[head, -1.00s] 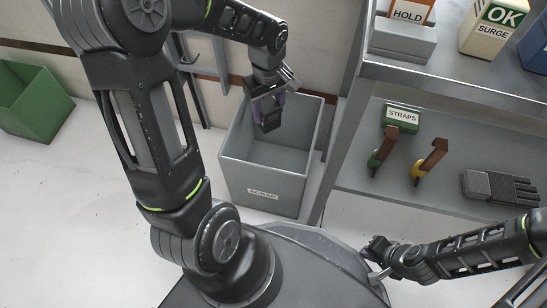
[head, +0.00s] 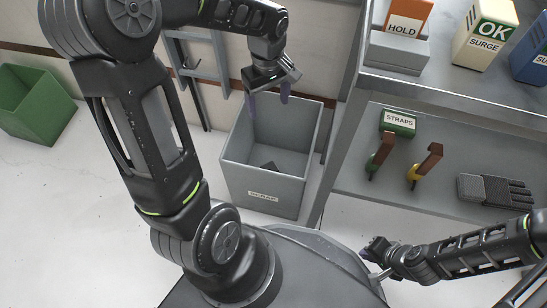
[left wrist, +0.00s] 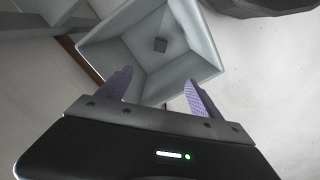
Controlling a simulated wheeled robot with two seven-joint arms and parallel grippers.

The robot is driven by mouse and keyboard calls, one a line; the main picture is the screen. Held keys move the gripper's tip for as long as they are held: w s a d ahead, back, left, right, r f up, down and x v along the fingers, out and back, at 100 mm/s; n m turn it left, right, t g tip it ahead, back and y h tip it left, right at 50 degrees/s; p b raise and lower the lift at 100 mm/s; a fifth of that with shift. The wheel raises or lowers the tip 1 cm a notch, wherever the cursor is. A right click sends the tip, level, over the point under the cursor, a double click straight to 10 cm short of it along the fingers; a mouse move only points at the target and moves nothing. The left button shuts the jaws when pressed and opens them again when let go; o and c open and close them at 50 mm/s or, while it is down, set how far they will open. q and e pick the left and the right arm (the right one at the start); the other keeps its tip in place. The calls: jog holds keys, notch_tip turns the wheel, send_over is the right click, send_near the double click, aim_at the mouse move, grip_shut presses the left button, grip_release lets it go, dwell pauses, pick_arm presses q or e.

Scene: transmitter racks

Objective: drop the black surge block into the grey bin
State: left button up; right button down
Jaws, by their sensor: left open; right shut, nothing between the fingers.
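The grey bin (head: 262,185), labelled SCRAP, stands on the floor left of the shelf rack. The black surge block (head: 269,167) lies inside it at the bottom, partly hidden by the front wall. In the left wrist view the block (left wrist: 160,45) shows small and dark on the floor of the bin (left wrist: 195,75). My left gripper (head: 269,104) is above the bin's opening, open and empty, its purple fingers pointing down. My right gripper (head: 372,256) is shut and empty low at the right, apart from the bin.
A green bin (head: 35,105) stands at the far left. The shelf rack (head: 460,105) holds a HOLD box (head: 405,25), an OK SURGE box (head: 485,35), a STRAPS box (head: 398,122) and gloves (head: 497,189). White floor is clear at the left.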

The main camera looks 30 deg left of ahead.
pick_arm(q)
notch_tip(320, 180, up, 3)
jog(key=shift+f+p, duration=0.1)
jog(key=shift+p, duration=0.2)
dwell(0.7)
